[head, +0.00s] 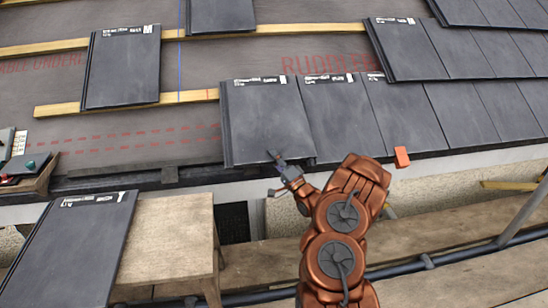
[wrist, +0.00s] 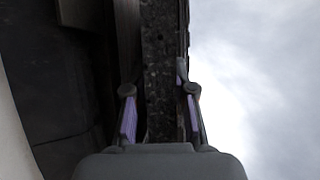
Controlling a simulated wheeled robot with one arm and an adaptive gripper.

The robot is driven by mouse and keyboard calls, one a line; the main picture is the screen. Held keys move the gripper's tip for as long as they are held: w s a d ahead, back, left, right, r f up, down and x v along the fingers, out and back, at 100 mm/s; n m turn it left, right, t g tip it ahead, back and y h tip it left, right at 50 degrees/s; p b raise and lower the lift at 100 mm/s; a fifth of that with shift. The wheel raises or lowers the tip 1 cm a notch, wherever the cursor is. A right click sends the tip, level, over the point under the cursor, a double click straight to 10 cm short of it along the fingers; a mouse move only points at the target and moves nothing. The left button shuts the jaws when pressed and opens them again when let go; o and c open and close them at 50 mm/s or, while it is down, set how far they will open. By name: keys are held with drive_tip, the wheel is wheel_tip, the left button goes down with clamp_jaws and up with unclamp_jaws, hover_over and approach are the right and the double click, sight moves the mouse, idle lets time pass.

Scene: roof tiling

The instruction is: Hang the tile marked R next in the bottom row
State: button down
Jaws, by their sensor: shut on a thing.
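A dark grey tile (head: 262,125) lies at the left end of the bottom row, its top edge by the lower batten. Its white label is too small to read for certain, so I cannot confirm the R. Its right edge meets or overlaps the neighbouring tile (head: 345,118); I cannot tell which. My gripper (head: 277,160) is at this tile's lower edge. In the wrist view, my gripper's two fingers (wrist: 160,105) are closed on either side of a dark, speckled tile edge (wrist: 160,70). Whether the tile is hooked on the batten is hidden.
A tile marked M (head: 122,70) lies higher at left, and one apparently marked Y (head: 75,245) leans on a wooden bench (head: 170,235). An orange block (head: 402,157) sits at the eave.

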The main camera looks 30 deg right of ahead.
drive_tip(key=shift+s, duration=0.1)
drive_tip(key=c, duration=0.9)
unclamp_jaws()
drive_tip(key=shift+s+f, duration=0.1)
drive_tip(key=shift+p+v, duration=2.65)
drive_tip(key=shift+v, duration=1)
